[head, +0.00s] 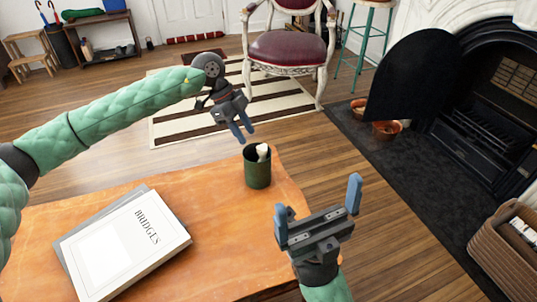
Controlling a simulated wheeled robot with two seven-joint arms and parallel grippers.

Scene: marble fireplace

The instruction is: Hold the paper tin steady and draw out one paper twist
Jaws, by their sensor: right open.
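The paper tin (257,174) is a dark green cylinder standing upright near the far right corner of the orange table. A white paper twist (262,152) pokes up out of its open top; the inside of the tin is otherwise hard to see. My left gripper (243,132) hangs just above and behind the tin, pointing down toward it, apart from it, with nothing seen between its blue fingers. How wide its fingers stand is hard to judge. My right gripper (318,210) is open and empty, to the right of and nearer than the tin, its two blue fingers spread wide.
A white book titled BRIDGES (125,245) lies on a grey book at the left of the orange table (215,225). The tabletop between books and tin is clear. A red chair (287,48) and the fireplace (480,100) stand beyond the table.

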